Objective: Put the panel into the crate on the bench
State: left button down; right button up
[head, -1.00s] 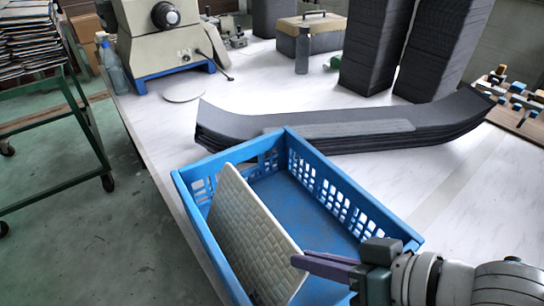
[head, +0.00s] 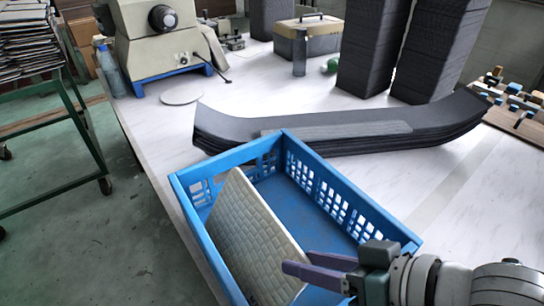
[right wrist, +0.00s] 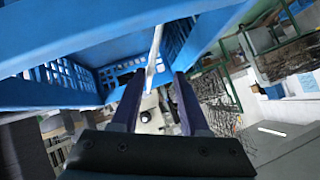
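The pale, tile-patterned panel (head: 247,232) is inside the blue crate (head: 330,166) on the bench, on edge and tilted, along the crate's left side. Its lower edge is cut off by the frame. My right gripper (head: 297,262) is at the panel's right edge, its purple fingers spread apart. In the right wrist view the fingers (right wrist: 157,76) are open, and the panel's thin white edge (right wrist: 154,55) shows in line with the gap between them. Whether either finger touches it I cannot tell. My left gripper is not in view.
Stacked dark curved sheets (head: 340,135) lie just behind the crate. Tall dark stacks (head: 375,45) and a toolbox (head: 308,38) stand farther back. A beige machine (head: 160,40) is at the back left. The crate's right part is empty.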

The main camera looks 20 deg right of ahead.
jog(key=p+v, duration=0.2)
jog(key=v, duration=0.8)
dwell(0.7)
jog(key=shift+w+a, duration=0.1)
jog(key=shift+a, duration=0.05)
jog(key=s+d+r+g+h, duration=0.1)
jog(key=s+r+g+h, duration=0.4)
jog(key=s+h, duration=0.1)
notch_tip(320, 180, up, 35)
jog(key=n+p, duration=0.1)
jog(key=p, duration=3.4)
jog(key=shift+d, duration=0.15)
jog(key=shift+s, duration=0.1)
